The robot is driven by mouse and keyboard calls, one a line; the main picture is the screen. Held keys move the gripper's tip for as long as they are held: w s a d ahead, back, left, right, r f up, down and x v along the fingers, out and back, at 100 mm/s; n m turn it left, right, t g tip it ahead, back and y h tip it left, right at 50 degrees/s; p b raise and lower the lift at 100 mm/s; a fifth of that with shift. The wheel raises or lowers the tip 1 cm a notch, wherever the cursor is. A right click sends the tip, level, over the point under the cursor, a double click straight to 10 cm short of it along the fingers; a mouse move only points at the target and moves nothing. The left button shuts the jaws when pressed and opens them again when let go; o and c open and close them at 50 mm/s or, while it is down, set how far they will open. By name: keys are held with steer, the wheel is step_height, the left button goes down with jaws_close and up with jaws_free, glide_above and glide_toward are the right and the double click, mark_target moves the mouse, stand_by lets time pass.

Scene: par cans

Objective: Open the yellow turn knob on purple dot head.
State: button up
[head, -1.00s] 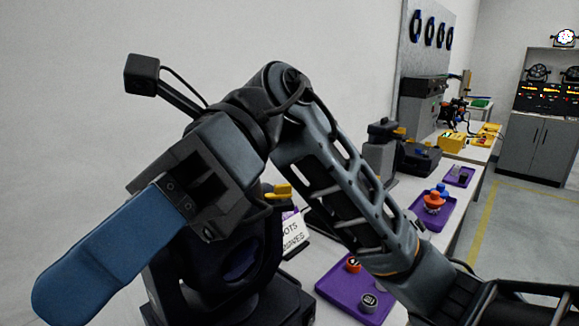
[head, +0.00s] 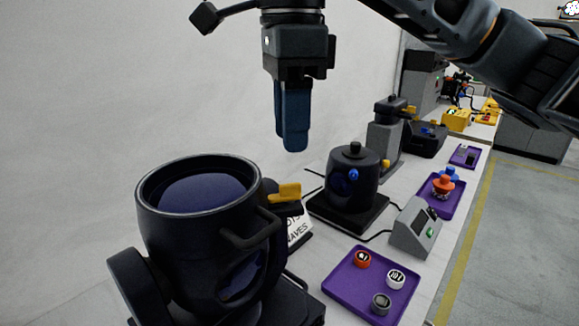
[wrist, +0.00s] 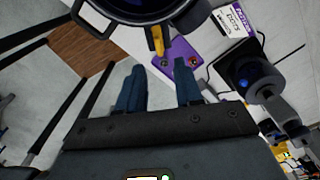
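A large black par can head (head: 200,235) with a dark blue-violet lens stands at the front left in the head view. I cannot make out a purple dot on it. The yellow turn knob (head: 287,192) sticks out from its right side. In the wrist view, the knob (wrist: 157,40) appears beyond the fingertips, between their lines. My gripper (head: 293,146) points down, above and slightly right of the knob, clear of it. The wrist view shows its blue fingers (wrist: 160,68) apart with nothing between them.
A purple tray (head: 348,298) with small round pieces lies right of the head. Behind are a white card (head: 299,230), a black pot-like device (head: 352,180), a grey control box (head: 415,228) and another purple tray (head: 452,208). Open floor (head: 530,230) lies right of the bench.

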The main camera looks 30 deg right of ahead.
mark_target(290, 184)
steer(key=shift+f+p, duration=0.35)
steer(key=shift+f, duration=3.2)
steer(key=shift+a, duration=0.1)
jaws_close()
